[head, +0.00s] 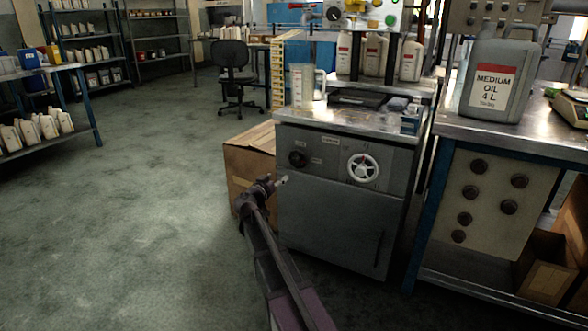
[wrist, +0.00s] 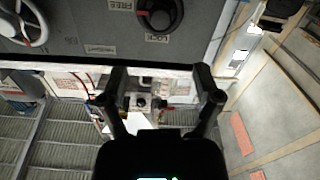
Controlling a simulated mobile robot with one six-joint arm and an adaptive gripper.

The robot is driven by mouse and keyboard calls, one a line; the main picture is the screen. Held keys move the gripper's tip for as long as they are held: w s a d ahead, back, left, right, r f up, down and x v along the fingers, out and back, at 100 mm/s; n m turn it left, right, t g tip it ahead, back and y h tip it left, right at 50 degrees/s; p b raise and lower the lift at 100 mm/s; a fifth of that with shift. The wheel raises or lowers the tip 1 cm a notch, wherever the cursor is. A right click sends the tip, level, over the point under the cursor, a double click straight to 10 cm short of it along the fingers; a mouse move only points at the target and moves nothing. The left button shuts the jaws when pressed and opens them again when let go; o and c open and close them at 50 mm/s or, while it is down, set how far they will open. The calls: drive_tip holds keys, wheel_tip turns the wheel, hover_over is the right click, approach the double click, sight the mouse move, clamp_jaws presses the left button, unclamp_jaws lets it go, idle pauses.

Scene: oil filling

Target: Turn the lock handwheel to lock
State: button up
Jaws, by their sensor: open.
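A black round handwheel or knob (head: 297,158) is on the left of the grey cabinet's front panel. In the wrist view the same black knob (wrist: 157,15) shows at the top, upside down, between labels reading FREE and LOCK. A white spoked handwheel (head: 362,167) is to its right on the panel; it also shows in the wrist view (wrist: 22,22), cut off at the top left. My gripper (head: 282,181) is in front of the cabinet, below and left of the black knob. In the wrist view my gripper (wrist: 160,76) is open and empty, its fingers apart and clear of the knob.
The grey cabinet (head: 335,225) has a metal top with bottles behind. A cardboard box (head: 250,165) stands close on its left. A workbench (head: 480,125) with a medium oil jug (head: 498,80) is at the right. The floor (head: 140,200) at left is clear.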

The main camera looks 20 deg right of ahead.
sight(293, 163)
drive_tip(key=shift+w, duration=0.1)
idle(0.3)
drive_tip(key=x, duration=1.3)
drive_tip(key=shift+w+d, duration=0.15)
drive_tip(key=shift+d, duration=0.2)
clamp_jaws()
